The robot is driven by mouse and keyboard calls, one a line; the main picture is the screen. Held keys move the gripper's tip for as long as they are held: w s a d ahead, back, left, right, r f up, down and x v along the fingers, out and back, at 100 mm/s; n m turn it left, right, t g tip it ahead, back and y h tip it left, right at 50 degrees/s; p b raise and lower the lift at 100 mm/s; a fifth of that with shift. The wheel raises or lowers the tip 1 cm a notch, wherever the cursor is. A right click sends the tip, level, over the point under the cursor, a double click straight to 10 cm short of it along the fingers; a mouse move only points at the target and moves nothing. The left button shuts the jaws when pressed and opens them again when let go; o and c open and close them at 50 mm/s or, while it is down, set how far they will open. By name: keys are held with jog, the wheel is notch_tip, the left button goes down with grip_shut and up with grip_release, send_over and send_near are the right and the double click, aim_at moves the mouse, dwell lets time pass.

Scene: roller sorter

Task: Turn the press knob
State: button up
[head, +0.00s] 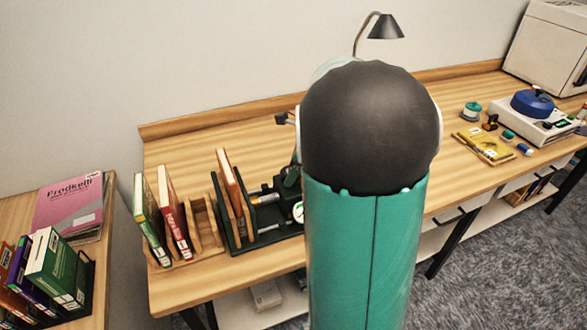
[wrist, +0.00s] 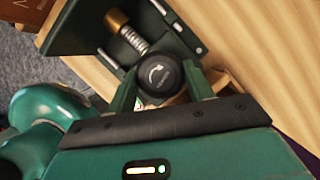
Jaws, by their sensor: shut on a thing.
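The press knob (wrist: 160,75) is round and black, with a white curved arrow on its face. In the wrist view it sits between the two green fingers of my gripper (wrist: 161,82), which is shut on it. Behind the knob is a threaded screw (wrist: 132,38) with a brass-coloured end, set in the dark green press (wrist: 85,28). In the head view the press (head: 236,230) stands on the table with a brown book (head: 230,180) upright in it. My arm hides the knob there.
Left of the press, several upright books (head: 172,210) stand in a wooden rack (head: 205,240). A lamp (head: 385,27) stands behind my arm. A yellow package (head: 485,146) and a white device (head: 535,125) lie on the right of the table (head: 190,142).

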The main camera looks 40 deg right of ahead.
jog(key=shift+m, duration=0.3)
jog(key=o, duration=1)
jog(key=shift+r, duration=0.1)
jog(key=v, duration=1.3)
jog(key=shift+s+r, duration=0.15)
jog(key=shift+r, duration=0.15)
